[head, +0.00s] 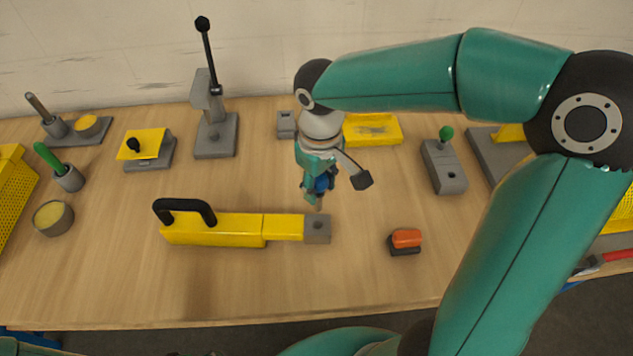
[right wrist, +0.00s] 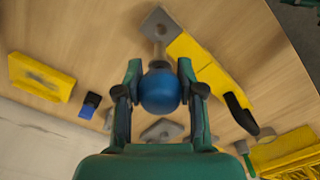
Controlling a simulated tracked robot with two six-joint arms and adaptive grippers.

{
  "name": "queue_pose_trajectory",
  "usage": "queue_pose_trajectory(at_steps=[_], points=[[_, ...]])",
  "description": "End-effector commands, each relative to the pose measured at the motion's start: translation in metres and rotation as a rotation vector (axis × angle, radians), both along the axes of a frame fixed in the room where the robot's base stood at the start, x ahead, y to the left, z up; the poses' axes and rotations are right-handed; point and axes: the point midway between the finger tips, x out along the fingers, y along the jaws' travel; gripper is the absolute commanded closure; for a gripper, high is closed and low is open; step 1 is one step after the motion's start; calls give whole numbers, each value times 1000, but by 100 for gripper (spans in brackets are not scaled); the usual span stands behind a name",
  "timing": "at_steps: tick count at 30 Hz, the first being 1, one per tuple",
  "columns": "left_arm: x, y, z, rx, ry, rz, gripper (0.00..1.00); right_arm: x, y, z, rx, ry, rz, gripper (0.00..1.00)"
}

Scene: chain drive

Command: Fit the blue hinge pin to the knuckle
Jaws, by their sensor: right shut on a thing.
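The hinge pin has a blue ball head (right wrist: 160,92) and a thin grey shaft (right wrist: 158,52). My right gripper (head: 319,188) is shut on it, with one finger on each side of the ball in the right wrist view. The blue also shows between the fingers in the head view (head: 322,183). The shaft points down toward the knuckle (head: 317,230), a grey block at the right end of a yellow bar. The knuckle also shows in the right wrist view (right wrist: 158,21). I cannot tell whether the shaft's tip touches it. My left gripper is not in view.
The yellow bar (head: 215,229) has a black handle. An orange-topped block (head: 405,241) lies right of the knuckle. Behind stand a lever press (head: 214,135), a yellow tray (head: 372,130) and a grey block with a green knob (head: 444,166). Front centre wood is clear.

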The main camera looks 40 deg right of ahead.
Motion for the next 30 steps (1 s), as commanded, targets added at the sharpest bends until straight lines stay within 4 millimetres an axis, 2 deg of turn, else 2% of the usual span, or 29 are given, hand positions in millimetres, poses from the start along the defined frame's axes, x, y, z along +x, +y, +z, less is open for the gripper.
queue_pose_trajectory(at_steps=[15, 30], points=[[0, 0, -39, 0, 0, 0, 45, 2, 3, -46, 0, -1, 8, 100], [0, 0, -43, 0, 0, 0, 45, 3, 3, -52, 0, -1, 9, 100]])
